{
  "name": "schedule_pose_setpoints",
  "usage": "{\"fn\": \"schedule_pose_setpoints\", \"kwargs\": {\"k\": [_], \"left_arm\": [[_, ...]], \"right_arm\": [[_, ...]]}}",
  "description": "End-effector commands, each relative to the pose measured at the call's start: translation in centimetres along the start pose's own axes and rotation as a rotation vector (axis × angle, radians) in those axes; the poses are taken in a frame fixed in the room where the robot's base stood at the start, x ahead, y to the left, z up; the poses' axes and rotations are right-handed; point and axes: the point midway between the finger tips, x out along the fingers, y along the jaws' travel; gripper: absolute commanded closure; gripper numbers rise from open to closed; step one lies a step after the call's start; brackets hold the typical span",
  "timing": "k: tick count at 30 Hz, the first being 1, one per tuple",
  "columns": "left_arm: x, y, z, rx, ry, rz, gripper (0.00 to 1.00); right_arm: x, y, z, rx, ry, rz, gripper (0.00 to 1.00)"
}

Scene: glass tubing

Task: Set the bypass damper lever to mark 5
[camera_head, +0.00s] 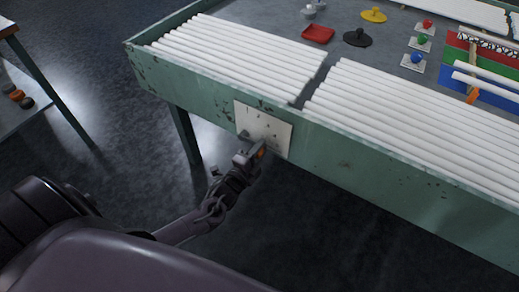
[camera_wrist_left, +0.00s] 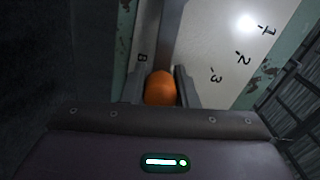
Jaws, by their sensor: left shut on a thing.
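The damper lever has an orange knob (camera_wrist_left: 161,88) and a grey bar (camera_wrist_left: 172,35) that runs up across a white plate. The plate (camera_head: 278,136) is fixed to the green front side of the bench. In the left wrist view, the plate (camera_wrist_left: 222,55) shows marks 1, 2 and 3 to the right of the bar and a mark like 8 to the left. Marks between 3 and that one are hidden by my gripper and the knob. My left gripper (camera_head: 252,157) is shut on the orange knob, one finger on each side. My right gripper is out of view.
White glass tubes (camera_head: 235,50) lie in two rows on the green bench (camera_head: 360,165). A red tray (camera_head: 318,33), black and yellow lidded pieces and small coloured knobs stand farther back. The floor in front of the bench is clear.

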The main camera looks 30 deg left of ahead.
Motion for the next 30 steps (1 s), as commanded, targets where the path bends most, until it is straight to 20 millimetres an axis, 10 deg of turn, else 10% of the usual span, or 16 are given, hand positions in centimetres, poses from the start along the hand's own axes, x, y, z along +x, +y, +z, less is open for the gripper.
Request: {"fn": "schedule_pose_setpoints", "kwargs": {"k": [8, 9, 14, 30], "left_arm": [[-0.1, 0.2, 0.0, 0.004, -0.001, 0.004, 1.0], [-0.1, 0.2, 0.0, 0.004, -0.001, 0.004, 0.71], [-0.1, 0.2, 0.0, 0.003, -0.001, 0.004, 0.52], [-3.8, 0.2, 0.0, 0.002, 0.0, 0.006, 0.52]], "right_arm": [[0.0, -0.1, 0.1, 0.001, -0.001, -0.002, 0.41], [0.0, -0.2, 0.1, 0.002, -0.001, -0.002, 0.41], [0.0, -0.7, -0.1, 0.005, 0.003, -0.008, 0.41], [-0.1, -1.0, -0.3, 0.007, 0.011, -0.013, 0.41]]}}
